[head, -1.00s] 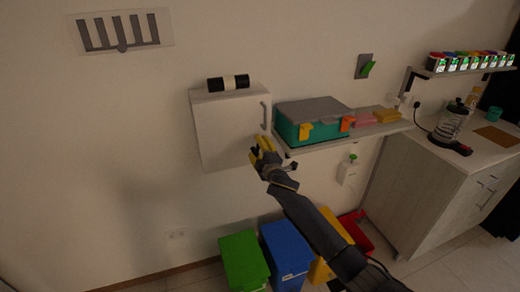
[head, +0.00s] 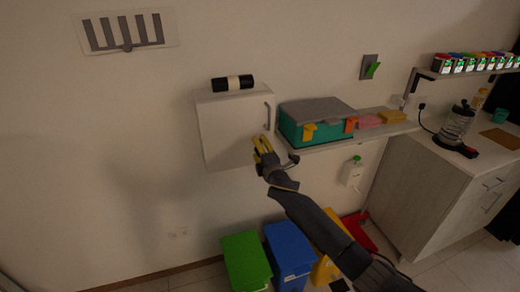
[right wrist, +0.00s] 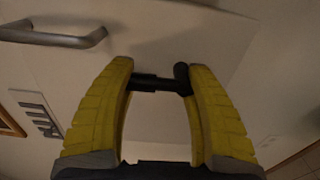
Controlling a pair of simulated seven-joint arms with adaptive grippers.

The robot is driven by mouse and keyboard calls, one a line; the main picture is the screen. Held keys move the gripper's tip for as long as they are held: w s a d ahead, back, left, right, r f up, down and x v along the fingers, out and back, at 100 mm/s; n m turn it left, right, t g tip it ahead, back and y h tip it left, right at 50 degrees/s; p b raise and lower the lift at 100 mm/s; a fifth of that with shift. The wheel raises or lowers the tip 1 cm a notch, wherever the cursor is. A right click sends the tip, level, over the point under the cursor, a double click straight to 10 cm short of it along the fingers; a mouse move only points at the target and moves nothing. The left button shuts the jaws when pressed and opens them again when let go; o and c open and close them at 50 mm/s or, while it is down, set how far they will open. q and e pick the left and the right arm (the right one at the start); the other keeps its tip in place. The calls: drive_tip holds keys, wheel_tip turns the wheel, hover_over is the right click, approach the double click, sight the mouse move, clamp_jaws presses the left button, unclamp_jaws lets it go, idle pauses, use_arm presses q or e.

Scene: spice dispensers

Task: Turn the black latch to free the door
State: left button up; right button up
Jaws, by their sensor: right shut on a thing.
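The white wall cabinet's door (head: 230,132) looks closed in the head view, with a grey bar handle (head: 268,115) at its right side. The handle also shows at upper left in the right wrist view (right wrist: 55,37). The black latch (right wrist: 155,83) lies between the yellow fingers of my right gripper (right wrist: 158,76), which is shut on it. In the head view my right gripper (head: 262,143) is at the cabinet's lower right corner and hides the latch. My left gripper is not in view.
A black-and-white roll (head: 232,83) lies on top of the cabinet. A shelf (head: 330,140) with a teal and grey toolbox (head: 315,120) is close to the right of my gripper. Green (head: 245,262) and blue (head: 288,250) bins stand below.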

drive_tip(key=shift+a+r, duration=0.2)
drive_tip(key=shift+r, duration=0.25)
drive_tip(key=o, duration=1.1)
drive_tip(key=shift+a, duration=0.1)
drive_tip(key=shift+c, duration=0.2)
drive_tip(key=o, duration=0.4)
drive_tip(key=shift+f, duration=0.2)
drive_tip(key=shift+o, duration=0.3)
drive_tip(key=shift+f, duration=0.1)
drive_tip(key=v, duration=1.2)
